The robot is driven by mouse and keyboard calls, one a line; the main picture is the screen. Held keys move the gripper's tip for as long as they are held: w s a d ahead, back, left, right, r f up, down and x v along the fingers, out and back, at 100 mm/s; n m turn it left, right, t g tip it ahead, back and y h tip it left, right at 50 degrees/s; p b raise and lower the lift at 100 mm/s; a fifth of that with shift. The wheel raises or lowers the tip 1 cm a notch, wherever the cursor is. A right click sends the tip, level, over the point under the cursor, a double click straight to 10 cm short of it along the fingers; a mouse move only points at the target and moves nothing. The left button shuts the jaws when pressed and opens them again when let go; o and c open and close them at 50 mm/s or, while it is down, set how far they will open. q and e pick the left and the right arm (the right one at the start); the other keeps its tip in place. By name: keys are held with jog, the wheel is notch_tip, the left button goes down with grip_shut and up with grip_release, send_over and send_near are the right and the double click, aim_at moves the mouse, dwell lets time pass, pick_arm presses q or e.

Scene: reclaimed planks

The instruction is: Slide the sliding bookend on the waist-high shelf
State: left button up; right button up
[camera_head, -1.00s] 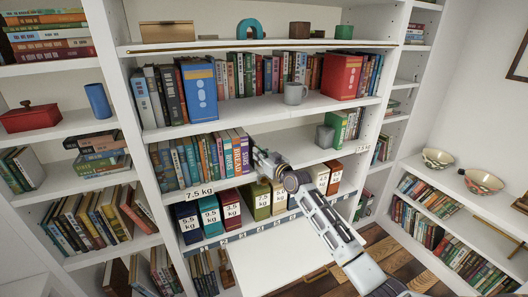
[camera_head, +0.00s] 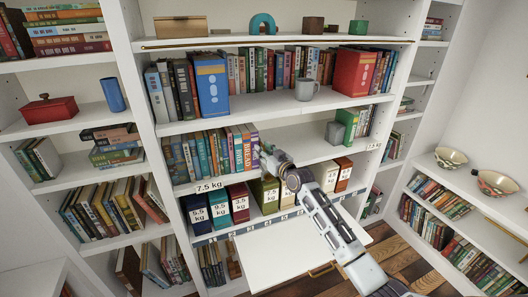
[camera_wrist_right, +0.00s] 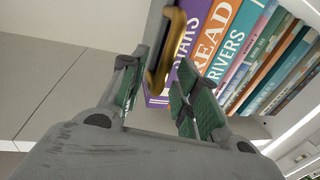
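In the right wrist view a brass handle (camera_wrist_right: 167,50) stands on a grey upright plate (camera_wrist_right: 153,25), which I take as the sliding bookend. It is beside the purple book at the right end of the row. In the head view my gripper hides most of it. My right gripper (camera_head: 261,151) is at that end of the row. In the wrist view its green-padded fingers (camera_wrist_right: 158,95) are apart, with the handle between and just beyond them; I see no clear grip. My left gripper is not in view.
The book row (camera_head: 208,152) fills the left of the waist-high shelf (camera_head: 300,150). Right of my gripper the shelf is bare up to a grey block (camera_head: 334,132) and green book (camera_head: 347,122). Weight-labelled boxes (camera_head: 239,203) stand below; a white panel (camera_head: 285,255) juts out lower.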

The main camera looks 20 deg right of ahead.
jog(key=shift+s+d, duration=0.1)
jog(key=shift+s, duration=0.05)
jog(key=v, duration=1.1)
jog(key=shift+s, duration=0.35)
dwell(0.4)
jog(key=shift+d, duration=0.1)
dwell(0.5)
